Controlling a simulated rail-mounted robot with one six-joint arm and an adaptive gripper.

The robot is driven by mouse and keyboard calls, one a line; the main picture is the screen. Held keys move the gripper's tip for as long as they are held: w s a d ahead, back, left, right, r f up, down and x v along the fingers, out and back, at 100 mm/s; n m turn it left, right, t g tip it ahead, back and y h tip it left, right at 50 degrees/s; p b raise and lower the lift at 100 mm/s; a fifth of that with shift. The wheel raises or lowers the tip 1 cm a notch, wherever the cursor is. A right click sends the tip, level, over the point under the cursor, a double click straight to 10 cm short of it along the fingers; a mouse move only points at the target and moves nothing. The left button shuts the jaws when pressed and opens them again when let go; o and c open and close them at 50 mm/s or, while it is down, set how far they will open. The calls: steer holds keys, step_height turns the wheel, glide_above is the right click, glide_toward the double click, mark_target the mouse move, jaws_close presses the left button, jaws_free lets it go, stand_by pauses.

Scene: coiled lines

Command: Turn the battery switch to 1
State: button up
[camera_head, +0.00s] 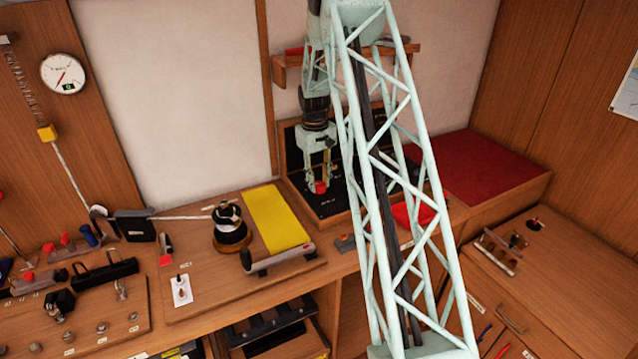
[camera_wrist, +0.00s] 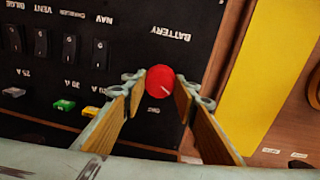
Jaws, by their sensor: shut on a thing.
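The battery switch is a round red knob (camera_wrist: 160,82) with a white mark, set on the black panel (camera_wrist: 140,45) below the word BATTERY. It also shows in the head view as a red knob (camera_head: 320,187) at the lower part of the panel (camera_head: 345,205). My gripper (camera_wrist: 160,88) is shut on the red knob, one wood-coloured finger pad on each side of it. In the head view my gripper (camera_head: 319,182) reaches down to the panel from above. The white mark points toward the lower right in the wrist view. The position numbers cannot be read.
Black rocker switches (camera_wrist: 70,48) and coloured fuses (camera_wrist: 65,105) sit beside the knob on the panel. A yellow sheet (camera_head: 275,218) lies left of the panel, with a brass-and-black winch (camera_head: 231,230) next to it. A red cushion (camera_head: 475,175) is at right.

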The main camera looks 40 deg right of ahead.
mark_target(317, 185)
stand_by(0.4)
steer(key=o, duration=0.9)
steer(key=shift+r, duration=0.15)
steer(key=shift+a+r, duration=0.2)
steer(key=shift+r, duration=2.75)
steer(key=shift+a+r, duration=0.15)
steer(key=shift+r, duration=2.75)
